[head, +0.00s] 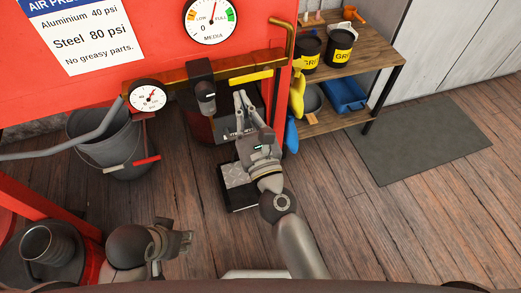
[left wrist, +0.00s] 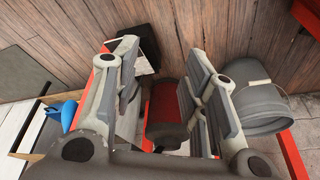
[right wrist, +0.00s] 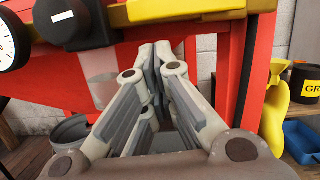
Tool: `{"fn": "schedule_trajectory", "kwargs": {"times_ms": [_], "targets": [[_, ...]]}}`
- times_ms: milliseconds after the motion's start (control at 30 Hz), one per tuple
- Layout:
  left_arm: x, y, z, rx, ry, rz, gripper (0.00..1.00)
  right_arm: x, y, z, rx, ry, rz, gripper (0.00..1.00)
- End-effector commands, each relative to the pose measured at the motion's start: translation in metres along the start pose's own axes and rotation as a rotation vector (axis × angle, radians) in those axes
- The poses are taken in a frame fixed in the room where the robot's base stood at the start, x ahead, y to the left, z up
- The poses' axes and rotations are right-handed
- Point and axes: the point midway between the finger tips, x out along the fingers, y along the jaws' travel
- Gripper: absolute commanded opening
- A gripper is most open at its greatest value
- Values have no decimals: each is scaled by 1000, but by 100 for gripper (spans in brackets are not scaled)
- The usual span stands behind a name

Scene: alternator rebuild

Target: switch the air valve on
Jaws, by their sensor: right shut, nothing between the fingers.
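The air valve's yellow lever (head: 250,77) lies roughly along the brass pipe (head: 165,74) on the front of the red cabinet. It also crosses the top of the right wrist view (right wrist: 195,8). My right gripper (head: 240,98) is shut and empty, just below the lever, with its fingers pointing up toward the cabinet. In the right wrist view, the closed fingertips (right wrist: 160,48) are below the lever, and I cannot tell whether they touch it. My left gripper (head: 186,241) is low at the left, away from the valve. Its fingers (left wrist: 160,55) are apart, with nothing between them.
A round gauge (head: 149,96) and a dark regulator (head: 202,87) are left of the lever. A grey bucket (head: 92,140) stands on the floor at left. A wooden shelf (head: 375,48) with black pots and a blue tray (head: 345,95) is at right.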

Motion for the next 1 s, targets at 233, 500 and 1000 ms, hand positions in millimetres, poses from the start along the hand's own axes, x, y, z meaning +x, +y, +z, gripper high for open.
{"fn": "schedule_trajectory", "kwargs": {"times_ms": [233, 500, 1000], "targets": [[17, 4, -25, 4, 146, 5, 40, -1, 6, -31, 0, -1, -1, 0], [9, 10, -79, 11, 381, 18, 40, -40, 6, -26, -1, 1, 0, 0], [-22, 21, -153, 18, 768, 41, 40, -91, 7, -25, -1, 0, 0, 0]]}}
